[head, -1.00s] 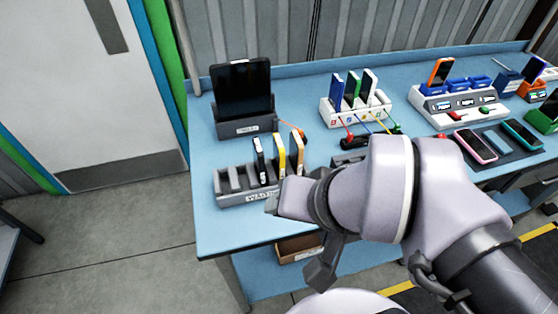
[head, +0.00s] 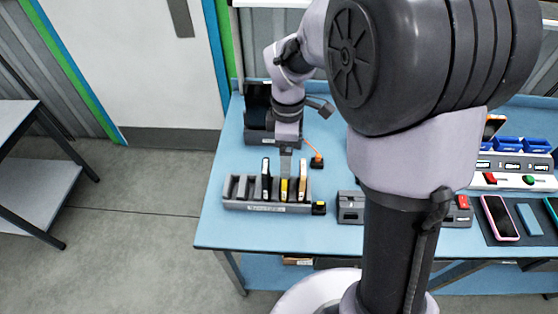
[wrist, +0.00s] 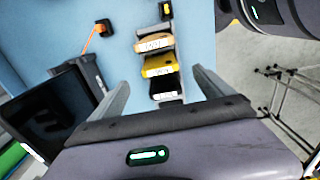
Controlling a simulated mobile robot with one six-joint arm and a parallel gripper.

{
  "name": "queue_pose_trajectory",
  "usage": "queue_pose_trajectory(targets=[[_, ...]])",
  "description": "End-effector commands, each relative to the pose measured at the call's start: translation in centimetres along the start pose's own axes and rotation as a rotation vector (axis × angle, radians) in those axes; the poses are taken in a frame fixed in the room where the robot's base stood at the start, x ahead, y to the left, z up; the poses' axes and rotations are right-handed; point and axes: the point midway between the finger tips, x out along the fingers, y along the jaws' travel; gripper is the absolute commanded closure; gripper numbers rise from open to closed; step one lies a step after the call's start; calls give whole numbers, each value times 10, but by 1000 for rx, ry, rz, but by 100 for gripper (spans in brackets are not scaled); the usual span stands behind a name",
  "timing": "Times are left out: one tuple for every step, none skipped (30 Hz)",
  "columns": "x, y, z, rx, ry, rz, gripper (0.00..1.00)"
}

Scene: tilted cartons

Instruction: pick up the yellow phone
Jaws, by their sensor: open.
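The yellow phone (head: 284,190) stands upright in a slot of the grey rack (head: 237,205) near the table's left end. It stands between a black phone (head: 266,180) and an orange-edged phone (head: 304,182). In the wrist view the yellow phone (wrist: 160,66) shows from above, with the black phone (wrist: 166,86) nearer the camera and the orange-edged one (wrist: 154,44) farther off. My gripper (head: 286,166) points down just above and behind the yellow phone. Its open fingers show in the wrist view (wrist: 160,80), apart on either side of the phone row, with nothing held.
A dark tablet on a dock (head: 258,120) stands behind the rack, partly hidden by my arm. An orange cable plug (head: 316,160) lies behind right. A small black-and-yellow item (head: 319,208) and a grey box (head: 350,206) sit to the right. A pink-edged phone (head: 498,217) lies farther right.

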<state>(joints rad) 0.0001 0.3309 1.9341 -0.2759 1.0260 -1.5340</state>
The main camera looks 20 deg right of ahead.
Motion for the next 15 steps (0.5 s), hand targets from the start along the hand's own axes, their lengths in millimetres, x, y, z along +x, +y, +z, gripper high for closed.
queue_pose_trajectory(targets=[[21, -1, 0, 1, 0, -4, 9], [29, -1, 0, 1, 0, -4, 9], [38, -1, 0, 0, 0, -2, 9], [45, -1, 0, 1, 0, -3, 9], [50, -1, 0, 2, 0, -2, 9], [55, -1, 0, 2, 0, -2, 9], [58, 0, 0, 2, 1, 0, 9], [60, 0, 0, 2, 1, 0, 9], [62, 0, 0, 3, 1, 0, 9], [64, 0, 0, 3, 1, 0, 9], [68, 0, 0, 2, 1, 0, 9], [73, 0, -1, 2, 1, 0, 9], [79, 0, -1, 2, 1, -1, 9], [85, 0, -1, 2, 0, -1, 9], [94, 0, -2, 2, 0, -1, 9]])
